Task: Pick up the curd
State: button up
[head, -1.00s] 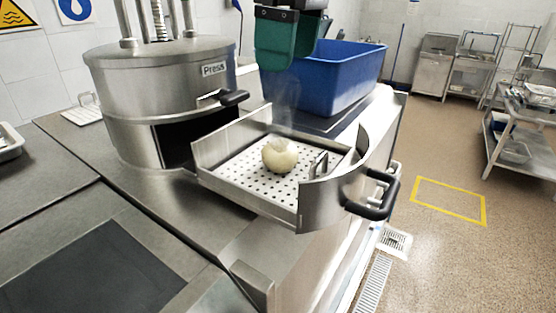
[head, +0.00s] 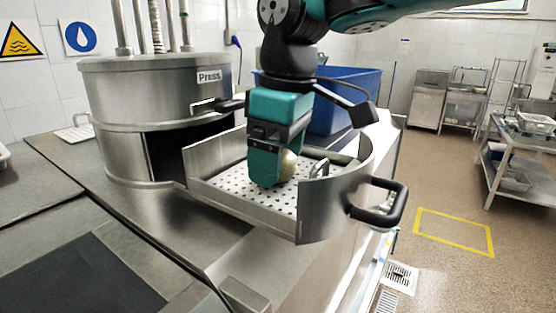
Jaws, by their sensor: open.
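The curd (head: 288,164) is a pale, rounded lump on the white perforated floor of the pulled-out press drawer (head: 340,199). My gripper (head: 266,180) is a teal and black tool that reaches down into the drawer. It is open, with its visible finger in front of the curd and to its left. It hides most of the curd; only the right side shows. I cannot see the far finger or whether either finger touches the curd.
The steel press (head: 150,92) stands behind and left of the drawer. A blue tub (head: 345,95) is behind my gripper. The drawer's curved front wall and black handle (head: 384,205) are on the right. The steel counter (head: 150,225) in front is clear.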

jog(key=shift+f, duration=0.2)
jog(key=c, duration=1)
jog(key=shift+r, duration=0.1)
jog(key=shift+c, duration=0.2)
